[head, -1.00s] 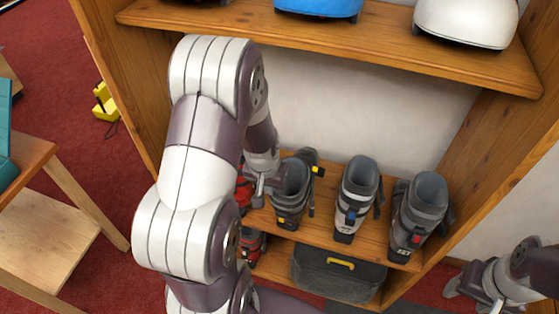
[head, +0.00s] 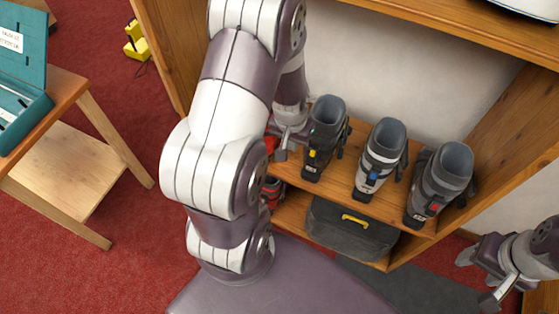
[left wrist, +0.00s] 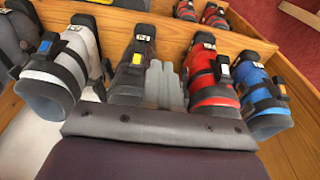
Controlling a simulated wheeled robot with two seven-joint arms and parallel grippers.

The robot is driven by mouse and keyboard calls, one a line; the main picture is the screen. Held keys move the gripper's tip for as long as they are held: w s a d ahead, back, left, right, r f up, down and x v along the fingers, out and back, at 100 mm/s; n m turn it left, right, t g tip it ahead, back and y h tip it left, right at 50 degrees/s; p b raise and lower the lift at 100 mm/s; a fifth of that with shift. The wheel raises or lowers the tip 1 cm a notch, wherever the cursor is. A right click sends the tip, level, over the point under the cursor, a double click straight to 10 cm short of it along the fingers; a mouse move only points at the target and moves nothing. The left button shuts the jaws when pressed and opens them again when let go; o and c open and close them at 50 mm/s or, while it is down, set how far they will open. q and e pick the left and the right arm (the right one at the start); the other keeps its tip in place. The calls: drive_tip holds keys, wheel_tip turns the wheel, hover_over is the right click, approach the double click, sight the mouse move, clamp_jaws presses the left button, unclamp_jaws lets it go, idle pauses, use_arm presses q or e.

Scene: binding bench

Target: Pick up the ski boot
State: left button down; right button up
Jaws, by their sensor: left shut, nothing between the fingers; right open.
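Ski boots stand in a row on a wooden shelf. In the head view I see a dark grey boot with a yellow buckle (head: 325,140), a light grey boot with a blue buckle (head: 381,160) and a dark boot with a red buckle (head: 441,184). My left gripper (head: 282,148) is beside the yellow-buckled boot, shut and empty. In the left wrist view its fingers (left wrist: 165,86) lie between that boot (left wrist: 130,72) and a red boot (left wrist: 212,80). A blue boot (left wrist: 258,92) is beyond the red one. My right gripper (head: 478,276) is open and empty at lower right.
A dark grey bag (head: 345,232) with a yellow handle and a mostly hidden red boot (head: 272,190) are on the lower shelf. The shelf unit's side panel (head: 500,150) bounds the row at right. A wooden table (head: 70,92) with a teal case (head: 25,95) stands at left.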

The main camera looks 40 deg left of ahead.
use_arm(q)
drive_tip(key=s+d+b, duration=0.2)
drive_tip(key=s+d, duration=0.1)
drive_tip(key=s, duration=0.8)
drive_tip(key=w+d+r+m, duration=0.2)
drive_tip(key=w+d+r, duration=0.3)
drive_tip(key=d+r, duration=0.2)
drive_tip(key=shift+d+m, duration=0.25)
drive_tip(key=shift+m, duration=0.15)
